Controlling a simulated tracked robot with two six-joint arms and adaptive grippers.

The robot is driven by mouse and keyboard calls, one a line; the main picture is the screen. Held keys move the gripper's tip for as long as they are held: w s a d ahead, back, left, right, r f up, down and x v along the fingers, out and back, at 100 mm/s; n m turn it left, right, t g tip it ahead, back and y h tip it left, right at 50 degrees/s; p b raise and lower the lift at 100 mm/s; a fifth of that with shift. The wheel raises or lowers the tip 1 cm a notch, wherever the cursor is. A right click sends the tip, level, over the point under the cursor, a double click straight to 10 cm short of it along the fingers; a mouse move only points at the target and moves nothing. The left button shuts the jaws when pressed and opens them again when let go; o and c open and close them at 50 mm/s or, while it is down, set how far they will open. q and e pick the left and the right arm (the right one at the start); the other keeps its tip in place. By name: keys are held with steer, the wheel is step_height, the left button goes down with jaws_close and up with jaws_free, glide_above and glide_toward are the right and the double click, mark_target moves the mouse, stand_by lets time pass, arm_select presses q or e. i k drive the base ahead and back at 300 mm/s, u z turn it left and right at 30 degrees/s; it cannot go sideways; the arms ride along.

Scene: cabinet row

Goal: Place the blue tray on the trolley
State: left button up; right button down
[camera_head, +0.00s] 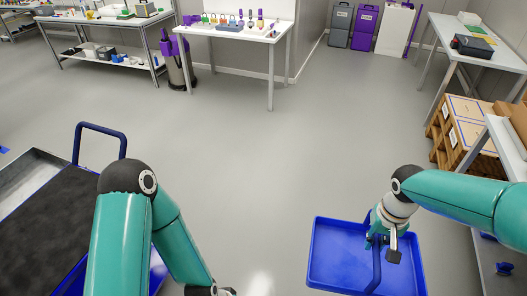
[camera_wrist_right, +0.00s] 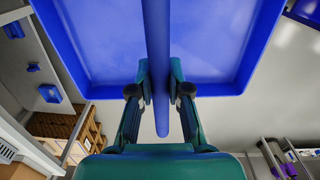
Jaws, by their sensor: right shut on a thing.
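The blue tray (camera_head: 335,262) is at the lower right of the head view, a shallow rectangular tray with a raised bar handle across it. My right gripper (camera_head: 379,240) is shut on this handle. In the right wrist view the tray (camera_wrist_right: 215,40) fills the top, and its bar runs between the fingers of the right gripper (camera_wrist_right: 160,88). The trolley (camera_head: 55,215), with a dark flat deck and a blue push handle, stands at the lower left, partly hidden by my left arm. Only a dark part of my left gripper (camera_head: 212,291) shows at the bottom edge.
Open grey floor lies between tray and trolley. On the right are a wooden crate stack (camera_head: 462,125) and a work table (camera_head: 485,45). A white table (camera_head: 240,32) with small items and a purple-topped bin (camera_head: 178,65) stand at the back.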

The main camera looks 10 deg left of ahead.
mark_target(43, 252)
steer(key=i, duration=1.15)
steer(key=u, duration=3.1)
steer(key=k, duration=0.5)
steer(key=u, duration=0.4)
steer(key=i, duration=0.95)
steer(key=u, duration=0.15)
